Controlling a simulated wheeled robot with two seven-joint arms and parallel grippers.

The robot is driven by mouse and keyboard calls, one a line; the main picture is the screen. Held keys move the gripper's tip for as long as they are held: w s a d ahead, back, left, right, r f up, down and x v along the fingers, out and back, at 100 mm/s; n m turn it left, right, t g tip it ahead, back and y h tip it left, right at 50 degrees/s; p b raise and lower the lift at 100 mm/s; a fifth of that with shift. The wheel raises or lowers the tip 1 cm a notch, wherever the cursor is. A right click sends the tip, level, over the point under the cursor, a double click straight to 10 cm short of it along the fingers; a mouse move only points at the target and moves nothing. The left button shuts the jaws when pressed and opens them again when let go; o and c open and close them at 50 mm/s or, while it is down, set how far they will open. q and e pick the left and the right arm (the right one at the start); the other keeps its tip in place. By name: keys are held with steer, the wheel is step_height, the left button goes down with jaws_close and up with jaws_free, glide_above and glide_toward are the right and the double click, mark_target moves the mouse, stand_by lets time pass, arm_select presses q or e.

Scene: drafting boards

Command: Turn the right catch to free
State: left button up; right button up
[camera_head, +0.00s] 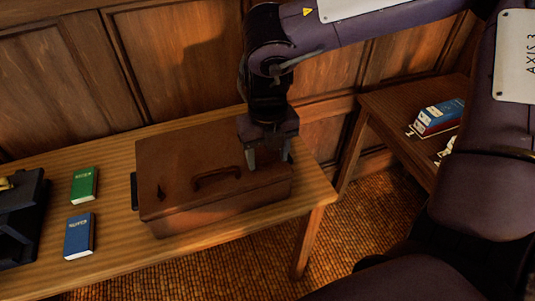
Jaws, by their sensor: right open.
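A brown box (190,150) with a lid stands on the wooden table. A curved handle (217,176) is on its lid. A small dark left catch (161,192) shows near the lid's left front. My right gripper (268,163) points down over the right part of the lid, to the right of the handle, with its two fingers apart. The right catch cannot be made out; the gripper covers that part of the lid. I cannot tell whether the fingers touch anything. My left gripper is not in view.
A green book (84,185) and a blue book (79,236) lie left of the box. A black object (22,225) stands at the left edge. A second table (400,105) at right holds more books (437,117). A panelled wall is behind.

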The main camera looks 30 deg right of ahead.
steer(key=shift+f, duration=0.2)
steer(key=shift+c, duration=0.3)
steer(key=c, duration=0.9)
